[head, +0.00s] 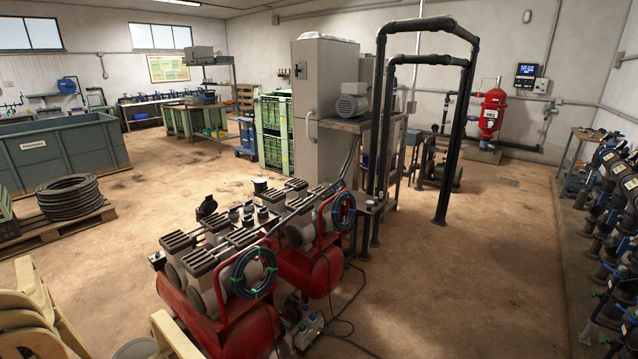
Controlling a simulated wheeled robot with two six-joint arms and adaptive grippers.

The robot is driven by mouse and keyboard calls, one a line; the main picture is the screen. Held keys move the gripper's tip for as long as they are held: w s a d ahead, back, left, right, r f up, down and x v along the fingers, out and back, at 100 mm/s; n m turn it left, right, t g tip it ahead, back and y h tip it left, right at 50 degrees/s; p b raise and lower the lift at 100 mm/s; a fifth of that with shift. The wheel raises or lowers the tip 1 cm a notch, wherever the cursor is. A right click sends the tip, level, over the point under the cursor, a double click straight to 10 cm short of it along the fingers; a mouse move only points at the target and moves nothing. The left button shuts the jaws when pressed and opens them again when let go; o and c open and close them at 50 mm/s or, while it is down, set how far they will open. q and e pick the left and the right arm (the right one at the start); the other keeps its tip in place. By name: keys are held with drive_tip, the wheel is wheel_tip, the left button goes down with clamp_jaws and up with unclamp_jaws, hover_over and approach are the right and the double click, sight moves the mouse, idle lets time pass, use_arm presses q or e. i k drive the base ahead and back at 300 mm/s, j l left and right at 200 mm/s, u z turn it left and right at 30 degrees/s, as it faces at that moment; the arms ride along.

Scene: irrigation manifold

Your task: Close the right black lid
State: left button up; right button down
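I cannot make out with certainty which thing is the right black lid. Several dark, upright fittings (612,190) with some blue parts stand in a row along the right edge, and any lids on them are too small to tell open from shut. A small dark round part (207,206) also shows at the back of the red compressors (245,318) in the lower middle. Neither of my grippers is in view.
Tall black pipes (443,180) rise from the floor right of the compressors. A red tank (491,112) stands at the back wall. Coiled hose (70,197) lies on a pallet at left. Beige curved shapes (35,305) fill the lower left corner. The floor (480,285) at centre right is clear.

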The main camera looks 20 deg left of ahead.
sight(209, 205)
drive_tip(key=i+l+u, duration=0.1)
drive_tip(key=i+u, duration=0.2)
drive_tip(key=u, duration=0.15)
drive_tip(key=i+l+u, duration=0.2)
drive_tip(key=u, duration=0.3)
drive_tip(key=i+l+u, duration=0.3)
drive_tip(key=u, duration=0.15)
drive_tip(key=i+l+u, duration=0.2)
drive_tip(key=l+u, duration=0.25)
drive_tip(key=i+l+u, duration=0.1)
drive_tip(key=l+u, duration=1.3)
